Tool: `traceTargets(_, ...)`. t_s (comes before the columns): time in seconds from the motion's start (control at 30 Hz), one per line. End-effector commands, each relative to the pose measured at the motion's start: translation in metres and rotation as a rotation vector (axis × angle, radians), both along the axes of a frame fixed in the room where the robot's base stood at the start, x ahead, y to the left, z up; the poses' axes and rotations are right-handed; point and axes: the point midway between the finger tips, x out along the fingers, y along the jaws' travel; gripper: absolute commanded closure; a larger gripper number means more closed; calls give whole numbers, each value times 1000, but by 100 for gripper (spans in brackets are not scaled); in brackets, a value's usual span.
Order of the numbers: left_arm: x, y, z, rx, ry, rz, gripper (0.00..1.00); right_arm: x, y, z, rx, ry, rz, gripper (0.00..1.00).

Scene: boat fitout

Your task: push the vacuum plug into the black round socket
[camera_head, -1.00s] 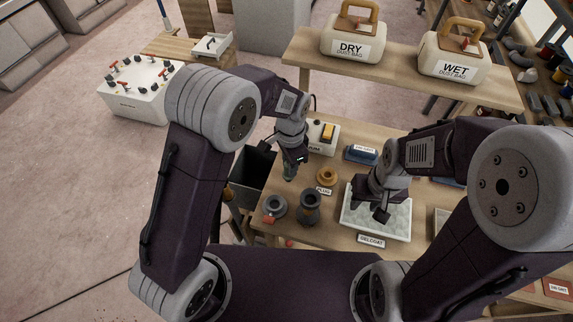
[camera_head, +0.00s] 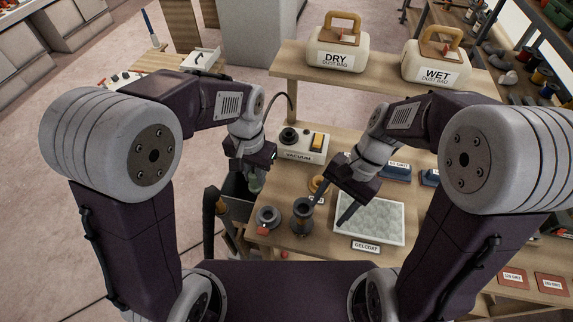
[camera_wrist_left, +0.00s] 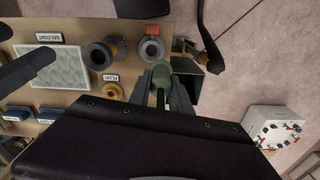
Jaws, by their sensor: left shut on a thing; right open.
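My left gripper (camera_head: 255,180) is shut on a green rounded piece (camera_head: 254,186), apparently the vacuum plug, left of and nearer than the box. The green piece (camera_wrist_left: 161,72) shows between the fingers in the left wrist view. The socket is apart from it. My right gripper (camera_head: 345,212) is open at the left side of the gelcoat tray (camera_head: 372,238).
A grey ring (camera_head: 268,217), a dark spool (camera_head: 302,214) and an orange ring (camera_wrist_left: 111,90) labelled PLUG stand on the bench. A black bin (camera_head: 236,207) hangs at its left edge. Dry (camera_head: 336,52) and wet (camera_head: 436,68) dust bags stand on the shelf behind.

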Motion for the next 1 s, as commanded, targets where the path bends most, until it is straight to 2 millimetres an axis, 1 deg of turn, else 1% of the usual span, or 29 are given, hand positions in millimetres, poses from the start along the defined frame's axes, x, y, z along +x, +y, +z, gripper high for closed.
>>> traceTargets(0.03, 0, 0, 0, 0, 0, 0, 100, 14, 21, 11, 82, 93, -89, 41)
traceTargets(0.07, 0, 0, 0, 0, 0, 0, 100, 23, 35, 19, 141, 157, -143, 41)
traceTargets(0.1, 0, 0, 0, 0, 0, -1, 100, 37, 52, 30, 222, 239, -207, 41)
traceTargets(0.17, 0, 0, 0, 0, 0, -1, 100, 59, 72, 44, 333, 349, -278, 41)
traceTargets(0.2, 0, 0, 0, 0, 0, -1, 100, 74, 81, 49, 400, 408, -311, 41)
traceTargets(0.27, 0, 0, 0, 0, 0, -1, 100, 95, 89, 52, 481, 473, -347, 41)
traceTargets(0.3, 0, 0, 0, 0, 0, -1, 100, 106, 92, 49, 521, 500, -363, 41)
traceTargets(0.37, 0, 0, 0, 0, 0, -1, 100, 120, 92, 39, 557, 522, -388, 41)
traceTargets(0.4, 0, 0, 0, 0, 0, -1, 100, 126, 91, 30, 563, 534, -402, 41)
traceTargets(0.53, 0, 0, 0, 0, 0, -2, 100, 125, 86, 6, 559, 588, -431, 41)
traceTargets(0.67, 0, 0, 0, 0, 0, -2, 100, 124, 84, 1, 558, 601, -441, 41)
traceTargets(0.77, 0, 0, 0, 0, 0, -2, 100, 122, 88, -1, 557, 600, -440, 41)
traceTargets(0.87, 0, 0, 0, 0, 0, -2, 100, 117, 100, -6, 558, 602, -439, 41)
traceTargets(1.0, 0, 0, 0, 0, 0, -2, 100, 105, 128, -18, 555, 602, -437, 41)
